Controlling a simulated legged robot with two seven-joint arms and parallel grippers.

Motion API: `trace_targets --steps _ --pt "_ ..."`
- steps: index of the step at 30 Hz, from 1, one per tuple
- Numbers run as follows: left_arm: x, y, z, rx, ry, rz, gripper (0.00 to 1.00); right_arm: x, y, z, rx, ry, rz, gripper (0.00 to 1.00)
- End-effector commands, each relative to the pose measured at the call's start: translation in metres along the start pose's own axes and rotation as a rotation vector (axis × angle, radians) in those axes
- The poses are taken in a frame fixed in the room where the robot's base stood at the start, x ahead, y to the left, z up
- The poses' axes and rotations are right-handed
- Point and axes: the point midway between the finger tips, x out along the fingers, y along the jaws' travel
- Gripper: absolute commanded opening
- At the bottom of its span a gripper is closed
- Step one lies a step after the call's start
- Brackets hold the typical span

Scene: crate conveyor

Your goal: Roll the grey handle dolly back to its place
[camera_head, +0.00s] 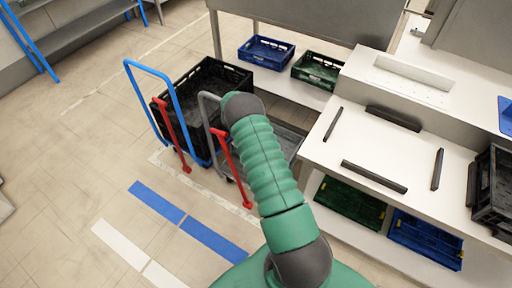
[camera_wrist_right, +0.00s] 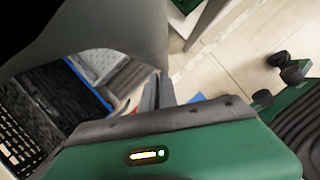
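The grey-handle dolly (camera_head: 205,109) stands on the floor between the blue-handle dolly and the white workbench. Its upright tube handle shows left of my green arm, and part of its grey deck (camera_head: 287,139) shows right of it. My right arm reaches over this dolly, and its dark end at the handle's top covers the gripper in the head view. In the right wrist view, narrow grey parts of my right gripper (camera_wrist_right: 156,94) point away from the green wrist housing. Whether the fingers are open or around the handle cannot be made out. My left gripper is out of view.
The blue-handle dolly (camera_head: 166,88) carries a black crate (camera_head: 222,76) close on the left. Two red posts (camera_head: 233,168) stand by the dollies. The white workbench (camera_head: 400,147) is on the right. Floor with blue and white stripes (camera_head: 213,240) is clear at front left.

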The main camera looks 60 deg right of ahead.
Motion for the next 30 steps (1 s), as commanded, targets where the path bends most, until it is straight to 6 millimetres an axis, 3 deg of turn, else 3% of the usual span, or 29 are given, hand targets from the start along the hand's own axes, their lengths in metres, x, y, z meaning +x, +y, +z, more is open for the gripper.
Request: trace_targets --steps 14,20,23,30 --pt "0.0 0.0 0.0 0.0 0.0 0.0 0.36 0.004 0.002 0.01 0.003 -0.006 0.0 0.0" --pt "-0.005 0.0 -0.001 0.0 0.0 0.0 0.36 -0.005 0.002 -0.009 0.0 -0.006 0.001 0.0" --pt "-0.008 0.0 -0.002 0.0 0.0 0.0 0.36 -0.017 0.002 -0.028 0.001 -0.005 0.003 0.0" --pt "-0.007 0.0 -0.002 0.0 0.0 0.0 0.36 -0.085 0.002 -0.027 0.004 -0.002 0.007 0.0"
